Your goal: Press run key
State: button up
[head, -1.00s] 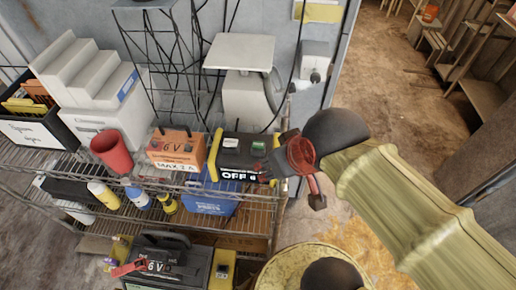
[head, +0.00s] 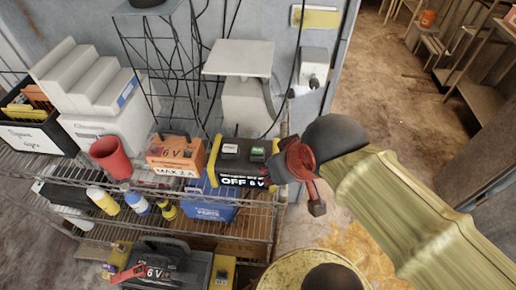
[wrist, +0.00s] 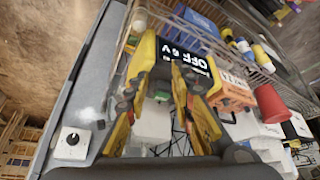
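A black charger box (head: 224,171) with yellow ends stands on the wire shelf. Its front panel reads "OFF 6 V" in the head view and appears inverted in the wrist view (wrist: 184,54). Two keys sit on its top: one with a white label (head: 230,149) and one green key (head: 257,152). Which is the run key I cannot read. My gripper (head: 293,188) is at the box's right end in the head view, its fingers apart and empty. In the wrist view the fingers (wrist: 160,85) flank the key side of the box; contact cannot be told.
A white stand (head: 245,100) and dark cables are behind. Bottles and a blue bin (head: 209,207) are on the shelf below. Open floor lies to the right.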

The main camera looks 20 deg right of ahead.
grip_shut()
dwell(1.4)
